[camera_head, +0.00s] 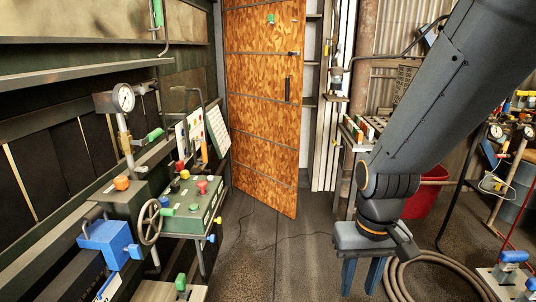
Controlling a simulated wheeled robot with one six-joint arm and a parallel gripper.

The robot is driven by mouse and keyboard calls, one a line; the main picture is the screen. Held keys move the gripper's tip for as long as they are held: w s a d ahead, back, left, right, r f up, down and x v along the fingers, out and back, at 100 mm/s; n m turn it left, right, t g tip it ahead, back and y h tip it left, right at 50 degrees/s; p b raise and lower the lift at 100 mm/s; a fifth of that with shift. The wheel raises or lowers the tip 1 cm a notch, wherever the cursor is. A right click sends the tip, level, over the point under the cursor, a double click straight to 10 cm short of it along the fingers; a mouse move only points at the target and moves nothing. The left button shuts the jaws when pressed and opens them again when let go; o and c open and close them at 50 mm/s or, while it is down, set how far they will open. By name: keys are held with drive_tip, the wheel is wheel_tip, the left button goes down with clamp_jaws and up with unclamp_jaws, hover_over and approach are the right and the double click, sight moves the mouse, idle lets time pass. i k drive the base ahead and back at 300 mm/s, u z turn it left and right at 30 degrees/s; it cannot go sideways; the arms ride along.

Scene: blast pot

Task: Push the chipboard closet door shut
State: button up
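The chipboard closet door (262,125) stands ajar at the back centre. It is an orange-brown panel with dark cross strips and a dark upright handle (287,90) near its right edge. Its right edge swings out toward me, and its left edge is farther back. Closet shelves (311,62) show in the gap at its right. My gripper (362,280) points down at the lower right of the door, nearer to me and apart from it. Its two blue-grey fingers are spread, with nothing seen between them.
A control console (190,205) with a handwheel (150,222) and a pressure gauge (122,98) line the left side. A red bucket (428,190) and a coiled hose (440,262) are at the right. The floor (262,255) before the door is mostly clear, with a thin cable.

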sight(265, 83)
drive_tip(key=u, duration=0.2)
drive_tip(key=i, duration=3.25)
drive_tip(key=u, duration=0.15)
